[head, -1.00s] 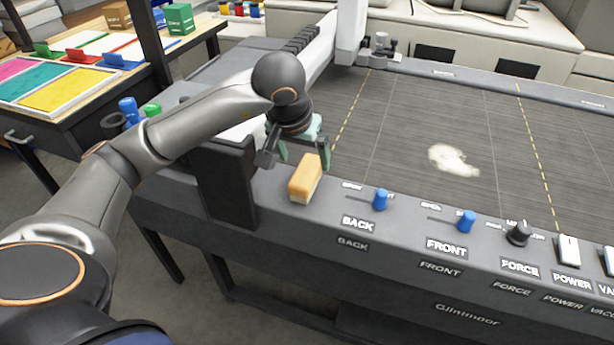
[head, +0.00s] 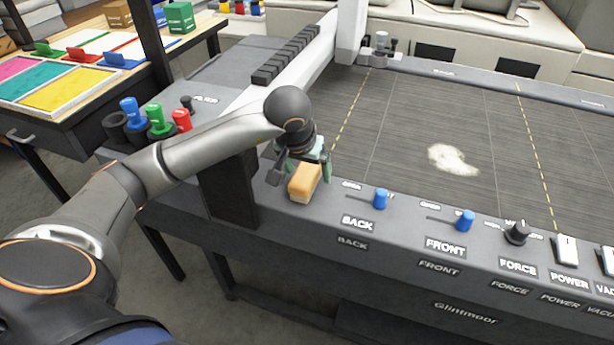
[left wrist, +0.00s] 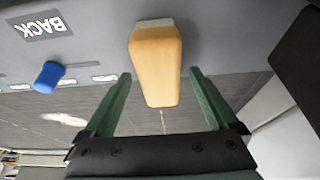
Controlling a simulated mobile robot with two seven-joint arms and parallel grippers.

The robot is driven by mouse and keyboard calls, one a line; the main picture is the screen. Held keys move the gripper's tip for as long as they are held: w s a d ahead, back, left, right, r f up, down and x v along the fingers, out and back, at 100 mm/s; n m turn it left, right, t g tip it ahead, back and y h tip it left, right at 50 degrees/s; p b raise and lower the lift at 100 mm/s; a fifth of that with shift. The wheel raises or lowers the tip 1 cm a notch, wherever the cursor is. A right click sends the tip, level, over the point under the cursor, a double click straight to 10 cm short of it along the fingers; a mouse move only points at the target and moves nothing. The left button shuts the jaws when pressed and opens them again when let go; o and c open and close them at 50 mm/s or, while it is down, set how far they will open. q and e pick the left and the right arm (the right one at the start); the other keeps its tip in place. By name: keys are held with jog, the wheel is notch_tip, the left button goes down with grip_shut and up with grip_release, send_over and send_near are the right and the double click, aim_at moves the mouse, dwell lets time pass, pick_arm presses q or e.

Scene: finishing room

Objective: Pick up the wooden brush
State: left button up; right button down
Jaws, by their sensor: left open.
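The wooden brush (head: 305,184) is an orange-tan block with a pale strip along its lower side. It sits on the machine's grey front ledge, left of the BACK label. My left gripper (head: 303,174) is open, just above and behind the brush, with a green finger on either side. In the left wrist view the brush (left wrist: 156,65) shows whole, and its near end reaches between the two open fingers (left wrist: 160,85). The fingers look apart from it, with a gap on both sides. My right gripper is not in view.
Blue sliders (head: 380,199) and a black knob (head: 517,233) stand along the ledge to the right. A dark upright block (head: 229,190) is close on the left. A pale hide-like patch (head: 453,159) lies on the dark bed. Coloured bottles (head: 156,117) stand at the left.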

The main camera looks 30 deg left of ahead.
aim_at(308, 170)
pick_arm(q)
jog(key=shift+f+b, duration=0.25)
jog(key=shift+b, duration=0.05)
jog(key=shift+c, duration=0.4)
grip_shut()
dwell(0.6)
jog(key=shift+r, duration=0.1)
jog(key=shift+r, duration=0.5)
notch_tip(308, 170, up, 3)
jog(key=shift+d+r, duration=0.1)
jog(key=s+d+r, duration=0.9)
jog(key=d, duration=0.1)
jog(key=shift+s+d+p, duration=0.15)
jog(key=shift+p, duration=0.3)
